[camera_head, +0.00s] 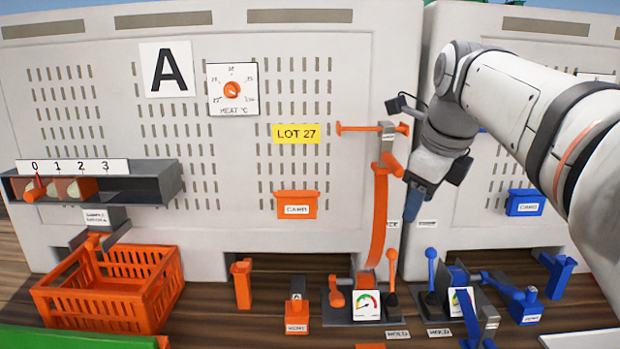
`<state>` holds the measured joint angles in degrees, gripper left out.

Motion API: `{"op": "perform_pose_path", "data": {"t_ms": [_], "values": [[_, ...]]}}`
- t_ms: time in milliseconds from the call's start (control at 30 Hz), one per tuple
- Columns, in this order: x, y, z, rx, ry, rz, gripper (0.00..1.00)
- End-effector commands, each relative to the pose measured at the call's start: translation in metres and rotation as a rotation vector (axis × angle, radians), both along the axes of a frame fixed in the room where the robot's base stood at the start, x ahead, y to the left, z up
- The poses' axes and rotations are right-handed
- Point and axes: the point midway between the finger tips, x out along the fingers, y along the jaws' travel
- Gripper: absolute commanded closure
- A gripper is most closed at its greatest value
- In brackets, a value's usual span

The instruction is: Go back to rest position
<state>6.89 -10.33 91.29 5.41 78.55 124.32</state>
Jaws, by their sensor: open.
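My white and grey arm reaches in from the right edge. My gripper (413,208) points down in front of the gap between the two grey panels. It is open, with nothing seen held between its fingers. My arm hides part of the right panel.
An orange crate (110,290) stands at lower left under a slotted 0–3 shelf (150,183). An orange card box (296,204) and a blue card box (524,203) are on the panels. Gauges, levers and posts crowd the lower middle and right.

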Motion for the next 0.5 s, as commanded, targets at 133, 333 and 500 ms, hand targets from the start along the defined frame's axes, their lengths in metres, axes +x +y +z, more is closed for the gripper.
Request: {"op": "perform_pose_path", "data": {"t_ms": [133, 333, 500], "values": [[-0.021, 0.006, -0.041, -0.123, -0.003, 0.307, 0.52], [-0.052, 0.014, -0.099, -0.307, -0.006, 0.784, 0.52], [-0.082, 0.019, -0.151, -0.456, -0.010, 1.193, 0.52]]}}
